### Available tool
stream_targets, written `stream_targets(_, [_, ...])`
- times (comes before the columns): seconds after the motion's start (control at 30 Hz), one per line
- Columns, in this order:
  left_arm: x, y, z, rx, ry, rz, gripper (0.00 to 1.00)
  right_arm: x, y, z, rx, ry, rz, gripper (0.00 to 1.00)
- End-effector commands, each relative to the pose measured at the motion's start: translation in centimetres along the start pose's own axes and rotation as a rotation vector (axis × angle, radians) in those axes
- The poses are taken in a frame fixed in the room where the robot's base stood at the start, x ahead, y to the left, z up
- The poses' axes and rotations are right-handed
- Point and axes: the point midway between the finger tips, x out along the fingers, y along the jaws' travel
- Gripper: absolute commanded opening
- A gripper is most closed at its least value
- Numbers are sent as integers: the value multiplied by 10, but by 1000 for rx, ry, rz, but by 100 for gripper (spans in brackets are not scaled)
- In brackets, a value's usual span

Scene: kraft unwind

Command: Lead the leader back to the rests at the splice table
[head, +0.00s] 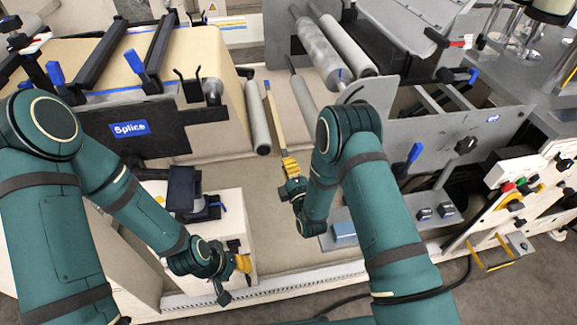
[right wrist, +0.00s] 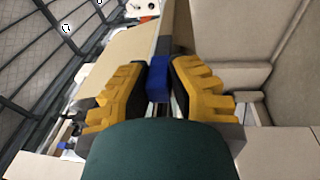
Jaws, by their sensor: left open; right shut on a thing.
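My right gripper (head: 290,166) is shut on the leader (head: 276,120), a narrow tan strip standing up from its yellow fingers beside a grey roller. In the right wrist view the yellow fingers (right wrist: 158,88) close on a blue piece (right wrist: 158,72) at the leader's near end. The splice table (head: 170,135), with a dark front and a blue "Splice" label, is at the left. Black upright prongs (head: 189,86) stand at its right end; I cannot tell if these are the rests. My left gripper (head: 232,280) is open and empty low in front of the white cabinet.
The grey roller (head: 258,118) lies between the splice table and the leader. Long rollers (head: 320,55) and a grey side plate (head: 440,125) are at the right. A control panel with buttons (head: 515,190) is at the far right. The beige floor of the bay is clear.

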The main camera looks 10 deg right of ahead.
Motion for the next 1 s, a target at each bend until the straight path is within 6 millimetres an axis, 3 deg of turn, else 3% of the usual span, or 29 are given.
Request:
stream_targets(0.03, [2,-1,0,0,0,0,48,10,-2,8,16,0,10,0])
stream_targets(0.17, [2,-1,0,0,0,0,48,11,-7,6,16,0,9,0])
stream_targets(0.63, [3,-1,1,0,0,0,48,20,-49,-14,21,6,9,0])
stream_targets(1.0, [1,0,0,0,0,0,48,21,-51,-15,17,1,12,0])
